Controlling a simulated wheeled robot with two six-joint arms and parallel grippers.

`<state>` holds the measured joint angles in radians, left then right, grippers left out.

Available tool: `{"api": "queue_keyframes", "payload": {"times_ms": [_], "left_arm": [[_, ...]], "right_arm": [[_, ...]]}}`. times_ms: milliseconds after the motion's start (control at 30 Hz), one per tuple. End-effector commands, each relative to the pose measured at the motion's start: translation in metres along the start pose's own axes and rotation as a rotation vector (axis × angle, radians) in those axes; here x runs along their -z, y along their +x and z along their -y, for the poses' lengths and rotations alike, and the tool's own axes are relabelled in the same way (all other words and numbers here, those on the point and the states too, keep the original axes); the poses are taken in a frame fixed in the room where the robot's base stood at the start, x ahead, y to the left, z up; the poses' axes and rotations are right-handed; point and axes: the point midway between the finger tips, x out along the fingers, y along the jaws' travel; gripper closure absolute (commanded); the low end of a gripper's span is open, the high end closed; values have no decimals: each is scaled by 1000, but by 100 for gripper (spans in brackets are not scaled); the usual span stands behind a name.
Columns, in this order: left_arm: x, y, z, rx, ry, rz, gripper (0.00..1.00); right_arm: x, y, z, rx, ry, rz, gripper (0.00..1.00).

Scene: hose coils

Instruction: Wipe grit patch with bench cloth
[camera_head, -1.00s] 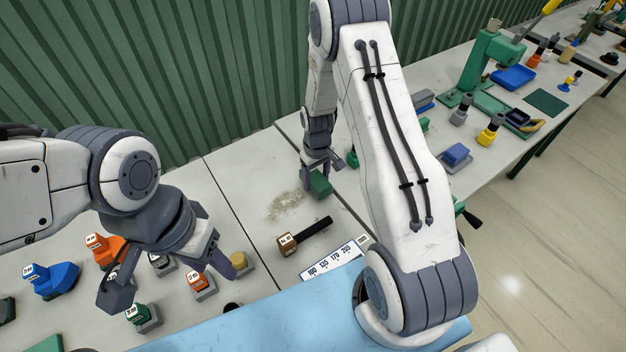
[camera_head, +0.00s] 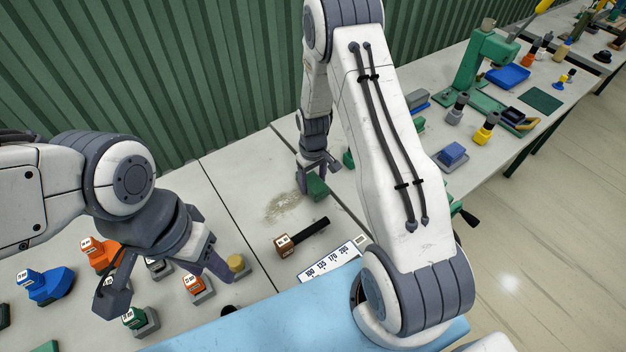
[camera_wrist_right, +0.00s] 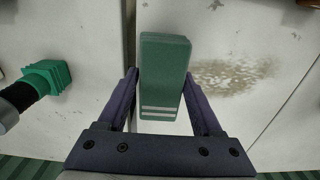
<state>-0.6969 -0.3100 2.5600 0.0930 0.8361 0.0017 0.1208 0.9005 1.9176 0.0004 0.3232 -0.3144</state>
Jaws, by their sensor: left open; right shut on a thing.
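The bench cloth is a folded green block (camera_head: 317,187) with white stripes at one end, seen in the wrist view (camera_wrist_right: 164,75). My right gripper (camera_head: 314,178) is shut on it, with a finger on each side in the wrist view (camera_wrist_right: 165,100). The grit patch (camera_head: 282,206) is a pale brown speckled smear on the grey bench, just left of the cloth. In the wrist view the patch (camera_wrist_right: 232,77) lies right of the cloth, clear of it. My left gripper (camera_head: 165,278) is open and empty over the labelled blocks at lower left.
A black-handled mallet (camera_head: 301,238) and a number strip (camera_head: 331,259) lie in front of the patch. A blue mat (camera_head: 270,325) lies at the front edge. A green fitting (camera_wrist_right: 47,76) is beside the cloth. A green press (camera_head: 480,65) stands at the right.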

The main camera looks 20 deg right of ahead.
Motion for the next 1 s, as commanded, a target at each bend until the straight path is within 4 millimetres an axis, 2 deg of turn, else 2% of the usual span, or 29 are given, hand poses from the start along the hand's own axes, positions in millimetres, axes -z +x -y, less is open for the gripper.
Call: {"api": "queue_keyframes", "payload": {"times_ms": [1000], "left_arm": [[0,8,1,0,0,0,50]], "right_arm": [[0,11,0,0,0,0,78]]}}
